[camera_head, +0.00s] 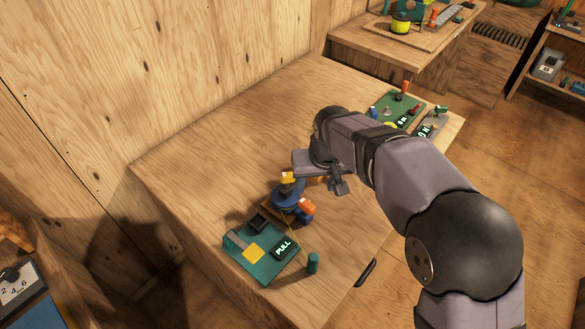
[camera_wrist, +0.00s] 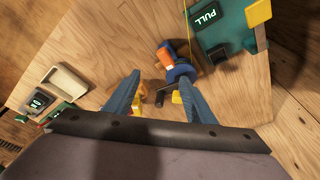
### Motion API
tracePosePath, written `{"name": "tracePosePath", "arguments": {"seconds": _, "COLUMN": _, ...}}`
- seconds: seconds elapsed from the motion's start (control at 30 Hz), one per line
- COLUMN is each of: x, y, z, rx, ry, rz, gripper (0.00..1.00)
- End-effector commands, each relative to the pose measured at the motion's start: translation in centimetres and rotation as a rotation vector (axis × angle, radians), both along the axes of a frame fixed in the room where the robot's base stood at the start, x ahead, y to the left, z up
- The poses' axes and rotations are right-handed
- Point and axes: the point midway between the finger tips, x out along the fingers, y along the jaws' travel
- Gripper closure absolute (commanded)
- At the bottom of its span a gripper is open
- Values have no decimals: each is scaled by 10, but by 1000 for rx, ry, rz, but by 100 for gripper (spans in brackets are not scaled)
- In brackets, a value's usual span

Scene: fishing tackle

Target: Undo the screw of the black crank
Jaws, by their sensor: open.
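In the wrist view, my gripper (camera_wrist: 158,77) is open, with its two blue fingers spread apart. A small black part that looks like the black crank (camera_wrist: 162,93) shows between the fingers. Yellow parts (camera_wrist: 178,97) show beside it. A blue reel (camera_wrist: 181,70) with an orange piece (camera_wrist: 165,55) lies just beyond the fingertips. In the head view, the blue reel (camera_head: 287,196) stands on the bench below the end of my arm, with an orange piece and a yellow piece on it. The crank's screw cannot be made out. The fingers do not show clearly in the head view.
A green board (camera_head: 262,277) with a PULL display, a yellow square and a black box lies in front of the reel. Another green board (camera_head: 397,108) with small tools lies at the back right. The bench's left side is clear.

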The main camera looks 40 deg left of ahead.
Motion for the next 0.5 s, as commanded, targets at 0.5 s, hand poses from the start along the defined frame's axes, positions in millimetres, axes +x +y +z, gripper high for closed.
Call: {"name": "tracePosePath", "arguments": {"seconds": 0.5, "x": 8, "y": 70, "z": 12, "rx": 193, "ry": 25, "rz": 144, "gripper": 50}}
